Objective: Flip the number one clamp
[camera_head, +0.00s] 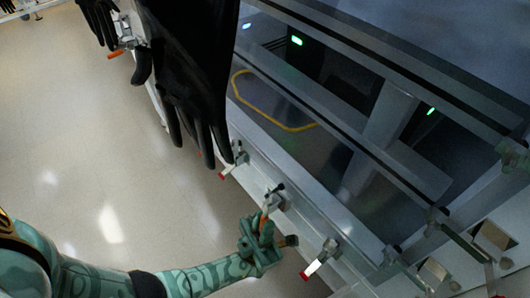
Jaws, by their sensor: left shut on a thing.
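A row of metal toggle clamps is fixed along the glovebox's lower front edge. My left gripper (264,224) comes in from the bottom left and is shut on the handle of one clamp (276,200). Its fingers hide most of that handle. One clamp with a red-tipped handle (237,154) sits further up the edge, and another with a red tip (325,255) sits just to the lower right of my gripper. No number shows on any of them, so I cannot tell which is number one.
Large black gloves (200,70) hang from the glovebox at the upper middle, above the clamps. The glass front (310,110) and its pale frame fill the right side. Further clamp hardware (391,256) lies at the lower right. The floor (90,140) at left is clear.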

